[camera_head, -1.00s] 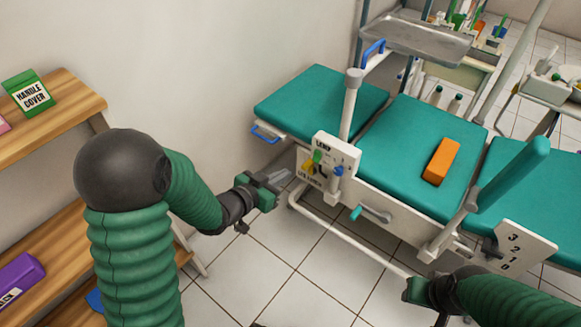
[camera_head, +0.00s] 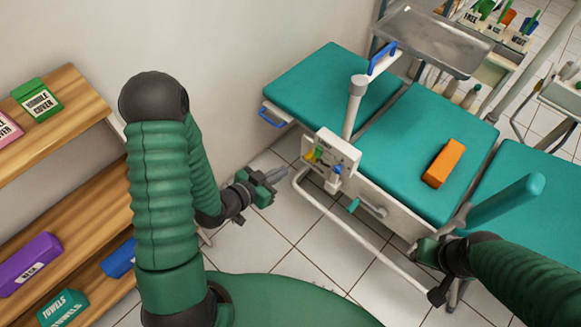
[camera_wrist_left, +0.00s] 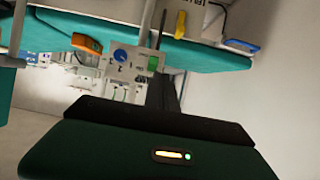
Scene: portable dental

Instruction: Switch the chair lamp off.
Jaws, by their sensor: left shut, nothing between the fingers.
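The white control panel (camera_head: 330,155) is on the near side of the teal dental chair (camera_head: 420,150), below a grey post. It carries a yellow and green control (camera_head: 312,155) on its left and a blue knob (camera_head: 337,169) on its right. Its lettering is too small to read now. The wrist view shows the blue knob (camera_wrist_left: 119,55), a green control (camera_wrist_left: 153,63) and a yellow one (camera_wrist_left: 181,24). My left gripper (camera_head: 275,178) is shut and empty, left of and apart from the panel. My right gripper (camera_head: 425,255) is by the chair's front; its fingers are unclear.
An orange block (camera_head: 443,163) lies on the chair seat. A metal tray (camera_head: 435,40) is above the chair. A wooden shelf (camera_head: 70,110) with boxes stands at the left. A white rail (camera_head: 345,230) runs below the panel. Tiled floor is open between shelf and chair.

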